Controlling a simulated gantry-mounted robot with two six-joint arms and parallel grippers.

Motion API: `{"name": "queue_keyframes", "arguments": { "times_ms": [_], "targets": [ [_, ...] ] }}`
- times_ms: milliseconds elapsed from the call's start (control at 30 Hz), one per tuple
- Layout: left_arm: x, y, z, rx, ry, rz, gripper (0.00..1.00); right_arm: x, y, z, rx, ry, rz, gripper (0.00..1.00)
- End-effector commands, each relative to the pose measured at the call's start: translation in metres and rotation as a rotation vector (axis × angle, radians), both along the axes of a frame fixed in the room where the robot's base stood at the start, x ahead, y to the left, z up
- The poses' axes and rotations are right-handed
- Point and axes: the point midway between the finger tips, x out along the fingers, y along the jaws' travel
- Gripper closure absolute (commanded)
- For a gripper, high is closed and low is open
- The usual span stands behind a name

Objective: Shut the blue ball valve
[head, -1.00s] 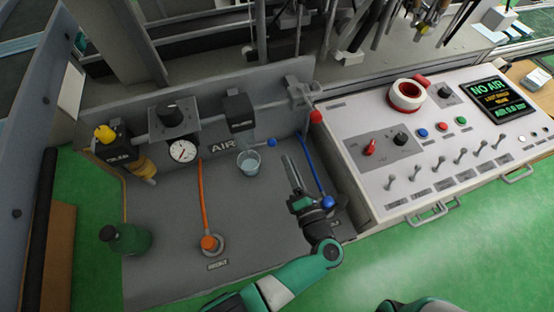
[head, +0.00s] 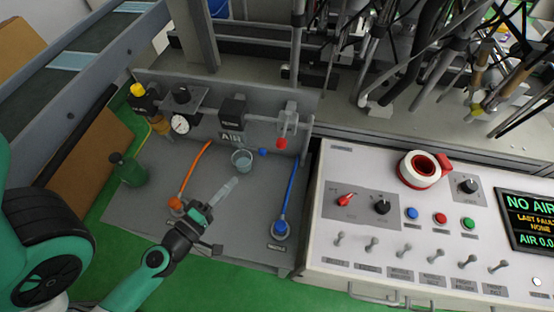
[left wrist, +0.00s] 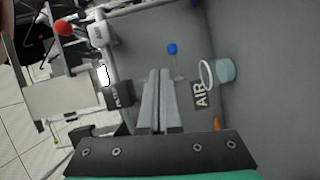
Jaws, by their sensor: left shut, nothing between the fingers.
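A small blue ball knob (head: 263,152) sits by the back panel, right of the clear cup (head: 242,160). It also shows in the left wrist view (left wrist: 172,48), on a thin pale stem above the fingertips. I cannot tell how its valve is turned. My left gripper (head: 231,183) is shut and empty over the grey tray, just in front of the cup and apart from the knob. Its two long fingers (left wrist: 160,72) lie together in the left wrist view. My right gripper is not in view.
A red knob (head: 282,143) hangs below a pipe fitting. A blue hose (head: 290,190) runs to a blue fitting (head: 281,229), an orange hose (head: 197,166) to the left. A green bottle (head: 130,170) stands far left. The control panel (head: 325,225) is at right; its display (head: 530,218) reads NO AIR.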

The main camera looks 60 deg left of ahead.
Motion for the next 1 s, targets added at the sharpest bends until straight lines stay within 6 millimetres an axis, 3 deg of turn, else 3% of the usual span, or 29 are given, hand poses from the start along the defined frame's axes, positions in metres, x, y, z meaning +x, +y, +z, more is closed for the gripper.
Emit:
{"name": "queue_keyframes", "arguments": {
  "times_ms": [33, 100, 367, 633, 867, 1000],
  "targets": [
    [-0.017, 0.005, -0.007, -0.022, 0.035, 0.054, 1.0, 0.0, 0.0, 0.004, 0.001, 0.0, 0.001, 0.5],
    [-0.025, 0.01, -0.01, -0.03, 0.045, 0.093, 1.0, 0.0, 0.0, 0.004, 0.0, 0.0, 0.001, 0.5],
    [-0.021, 0.017, -0.008, -0.029, 0.04, 0.105, 1.0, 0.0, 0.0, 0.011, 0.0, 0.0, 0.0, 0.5],
    [0.017, 0.045, -0.009, -0.029, 0.038, 0.104, 1.0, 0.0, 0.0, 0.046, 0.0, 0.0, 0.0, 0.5],
    [0.057, 0.075, -0.019, -0.029, 0.039, 0.104, 1.0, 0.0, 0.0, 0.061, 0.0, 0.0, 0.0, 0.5],
    [0.077, 0.068, -0.028, -0.031, 0.04, 0.098, 1.0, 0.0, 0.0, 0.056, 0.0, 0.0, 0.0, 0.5]
  ]
}}
